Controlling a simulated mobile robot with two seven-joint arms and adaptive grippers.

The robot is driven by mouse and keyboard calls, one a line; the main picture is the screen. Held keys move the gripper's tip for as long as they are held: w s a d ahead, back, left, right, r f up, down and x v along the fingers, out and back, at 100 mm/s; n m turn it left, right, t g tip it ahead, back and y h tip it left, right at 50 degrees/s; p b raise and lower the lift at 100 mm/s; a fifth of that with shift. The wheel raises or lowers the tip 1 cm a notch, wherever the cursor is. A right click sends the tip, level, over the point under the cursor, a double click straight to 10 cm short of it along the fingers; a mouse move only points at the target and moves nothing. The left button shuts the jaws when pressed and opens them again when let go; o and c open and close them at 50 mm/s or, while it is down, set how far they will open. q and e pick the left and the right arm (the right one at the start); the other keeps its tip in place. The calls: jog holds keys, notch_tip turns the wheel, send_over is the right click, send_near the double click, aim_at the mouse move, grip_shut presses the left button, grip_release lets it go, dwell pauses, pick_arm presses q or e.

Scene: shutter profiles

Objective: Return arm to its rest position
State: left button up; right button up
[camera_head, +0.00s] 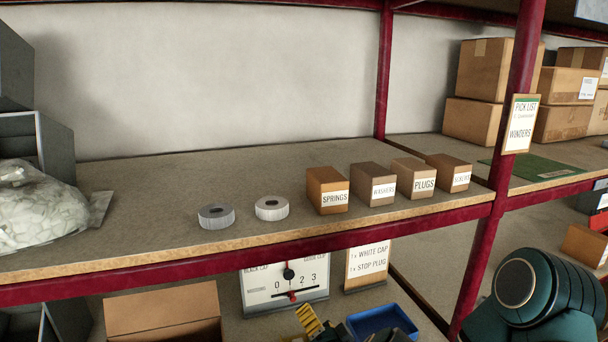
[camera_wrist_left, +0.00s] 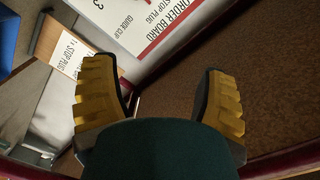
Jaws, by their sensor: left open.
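My left gripper (camera_head: 345,326) is at the bottom edge of the head view, in front of the lower shelf level and below the upper board. Only a yellow ridged fingertip and some dark parts show there. In the left wrist view my left gripper (camera_wrist_left: 158,78) has its two yellow ridged fingers well apart with nothing held between them. Behind the fingers are a white order board (camera_wrist_left: 165,22) and a brown surface. A teal link of my own arm shows at the lower right of the head view. My right gripper is not in view.
The upper shelf board (camera_head: 150,210) has a dark red front edge. It bears two grey-white rolls (camera_head: 216,217), labelled boxes such as springs (camera_head: 327,192), and a clear bag (camera_head: 35,205). Below are a dial board (camera_head: 287,282), a blue tray (camera_head: 380,318) and a carton (camera_head: 163,312). A red post (camera_head: 480,255) stands right.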

pick_arm(q)
jog(key=a+f+n+g+h+b, duration=0.1)
jog(key=a+f+g+b, duration=0.15)
jog(key=a+f, duration=0.6)
jog(key=s+a+f+n+g+h+b, duration=0.1)
jog(key=s+a+f+n+g, duration=0.2)
jog(key=f, duration=0.5)
jog(key=s+a+f+g+h+b, duration=0.1)
jog(key=s+f+g+h+b, duration=0.1)
jog(key=s+f+g, duration=0.35)
jog(key=s+f+n+g+h+b, duration=0.2)
jog(key=s+f, duration=0.1)
jog(key=s, duration=0.5)
jog(key=s+f+n+g+h+b, duration=0.2)
jog(key=s+f+n+h, duration=0.1)
jog(key=s, duration=0.5)
jog(key=shift+s+a+f, duration=0.3)
jog(key=shift+s+f, duration=0.05)
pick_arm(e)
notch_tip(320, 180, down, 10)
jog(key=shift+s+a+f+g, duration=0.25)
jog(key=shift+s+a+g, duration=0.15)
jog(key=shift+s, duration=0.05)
